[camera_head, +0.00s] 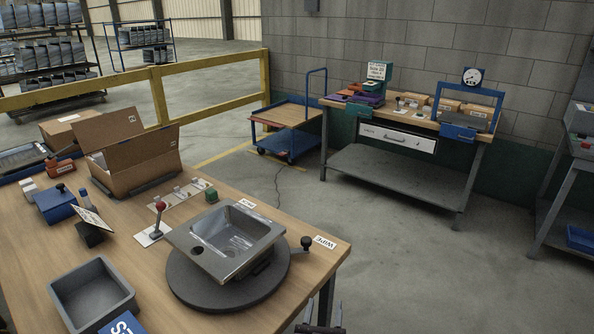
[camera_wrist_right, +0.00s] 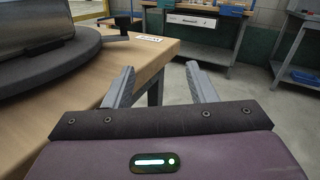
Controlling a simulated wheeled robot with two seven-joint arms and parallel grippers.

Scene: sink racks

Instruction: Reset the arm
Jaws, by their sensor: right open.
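My right gripper (camera_head: 322,318) shows at the bottom edge of the head view, right of the wooden table's near corner. In the right wrist view its two fingers (camera_wrist_right: 160,88) are spread apart with nothing between them. The gripper is beside the table edge, over the floor, and touches nothing that I can see. A metal sink (camera_head: 228,238) sits tilted on a dark round turntable (camera_head: 228,290) on the table. My left gripper is not in view.
The wooden table (camera_head: 318,258) carries a grey bin (camera_head: 92,292), a red-knobbed lever (camera_head: 158,215), an open cardboard box (camera_head: 140,160) and a black-knobbed handle (camera_head: 305,243). A workbench (camera_head: 400,165) and blue cart (camera_head: 290,135) stand farther back. The floor (camera_head: 400,270) to the right is clear.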

